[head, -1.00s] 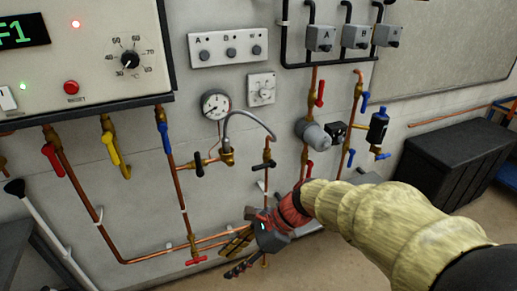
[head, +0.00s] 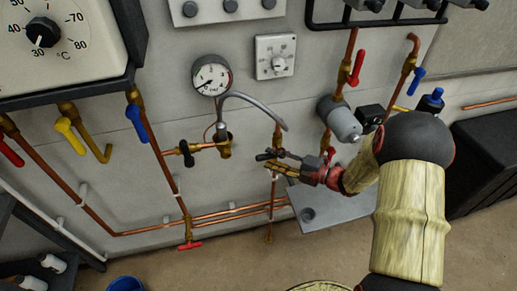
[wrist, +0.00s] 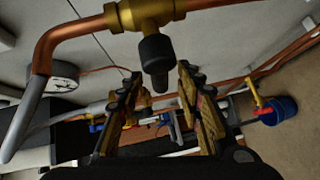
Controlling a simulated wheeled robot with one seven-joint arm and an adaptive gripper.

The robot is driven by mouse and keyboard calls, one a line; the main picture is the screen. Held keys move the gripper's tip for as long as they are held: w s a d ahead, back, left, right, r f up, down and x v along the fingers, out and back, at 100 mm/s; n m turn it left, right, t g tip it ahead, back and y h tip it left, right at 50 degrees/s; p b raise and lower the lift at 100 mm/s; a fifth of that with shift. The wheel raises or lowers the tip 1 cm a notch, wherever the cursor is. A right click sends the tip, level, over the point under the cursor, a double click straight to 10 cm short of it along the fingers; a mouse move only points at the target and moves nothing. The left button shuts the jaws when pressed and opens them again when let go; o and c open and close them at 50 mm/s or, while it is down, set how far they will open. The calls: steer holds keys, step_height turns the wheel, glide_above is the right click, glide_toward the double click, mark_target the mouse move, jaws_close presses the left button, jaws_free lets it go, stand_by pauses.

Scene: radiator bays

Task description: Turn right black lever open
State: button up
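The right black lever (wrist: 157,62) sticks out from a brass valve (wrist: 145,14) on a copper pipe. In the wrist view it is seen nearly end-on, in the gap at the fingertips, with space visible on both sides. In the head view the lever (head: 266,156) lies across the vertical pipe, partly mixed with my fingers. My gripper (head: 278,162) is open and empty, reaching in from the right at the valve. Its two fingers also show in the wrist view (wrist: 160,84). I cannot tell whether either finger touches the lever.
Another black lever (head: 186,153) is on the valve to the left. A grey hose (head: 255,106) arches beside the pressure gauge (head: 211,76). A grey cylinder (head: 340,120) and a red lever (head: 357,67) are close to my arm. A blue bucket (head: 125,284) stands on the floor.

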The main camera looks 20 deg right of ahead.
steer(key=r+b+x, duration=0.1)
steer(key=b+x, duration=0.1)
steer(key=x, duration=0.5)
steer(key=shift+f, duration=0.45)
steer(key=shift+a, duration=0.15)
steer(key=shift+c, duration=0.6)
steer(key=c, duration=0.7)
jaws_close()
